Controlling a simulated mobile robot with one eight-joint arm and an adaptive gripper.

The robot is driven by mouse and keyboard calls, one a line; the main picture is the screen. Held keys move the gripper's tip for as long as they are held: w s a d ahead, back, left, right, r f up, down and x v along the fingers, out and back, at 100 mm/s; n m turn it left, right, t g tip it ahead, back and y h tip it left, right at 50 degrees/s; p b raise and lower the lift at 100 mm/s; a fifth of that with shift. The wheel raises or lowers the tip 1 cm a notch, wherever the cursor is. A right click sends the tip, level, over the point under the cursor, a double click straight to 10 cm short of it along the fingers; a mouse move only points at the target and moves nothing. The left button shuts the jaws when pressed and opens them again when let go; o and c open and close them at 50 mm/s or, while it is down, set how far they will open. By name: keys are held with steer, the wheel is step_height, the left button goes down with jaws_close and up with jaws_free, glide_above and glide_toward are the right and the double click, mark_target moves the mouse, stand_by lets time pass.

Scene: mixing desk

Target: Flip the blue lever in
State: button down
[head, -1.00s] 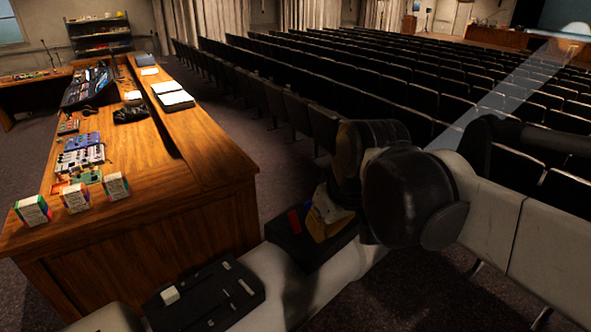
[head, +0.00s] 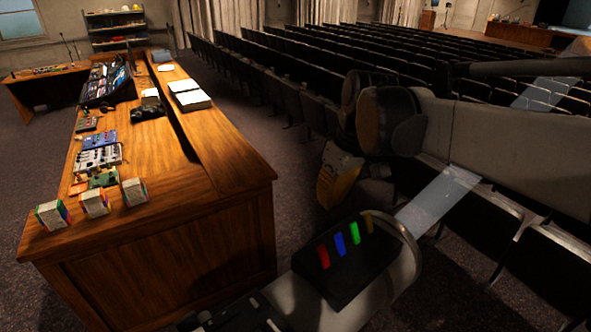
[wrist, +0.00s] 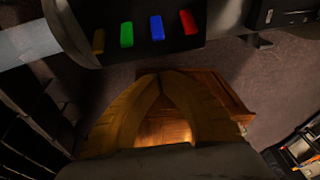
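The blue lever (head: 340,244) stands between the red lever (head: 323,256) and the green lever (head: 354,233) on a black panel (head: 345,280), with a yellow lever (head: 368,222) at the far end. In the wrist view the blue lever (wrist: 157,28) is near the top, beyond my fingertips. My gripper (head: 325,200), with yellow fingers, is above and behind the panel in the head view, apart from the levers. In the wrist view its fingertips (wrist: 162,73) meet, with nothing between them. The lever's exact tilt is hard to judge.
A wooden desk (head: 170,245) on the left holds small boxes (head: 95,202), mixing gear (head: 100,158) and papers (head: 190,95). Rows of dark seats (head: 400,70) fill the back and right. Another dark panel (head: 235,318) shows at the bottom edge. Open carpet lies between the desk and seats.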

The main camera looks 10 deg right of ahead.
mark_target(323, 234)
steer(key=p+x, duration=0.1)
steer(key=x, duration=0.7)
steer(key=shift+f, duration=0.2)
steer(key=shift+s+d+p, duration=0.15)
steer(key=shift+s+p, duration=0.1)
steer(key=shift+p, duration=0.05)
steer(key=s, duration=0.1)
steer(key=s+d+r+p, duration=0.1)
steer(key=s, duration=0.1)
steer(key=shift+d+r, duration=0.15)
steer(key=shift+d, duration=0.05)
steer(key=shift+w, duration=0.3)
steer(key=shift+s, duration=0.1)
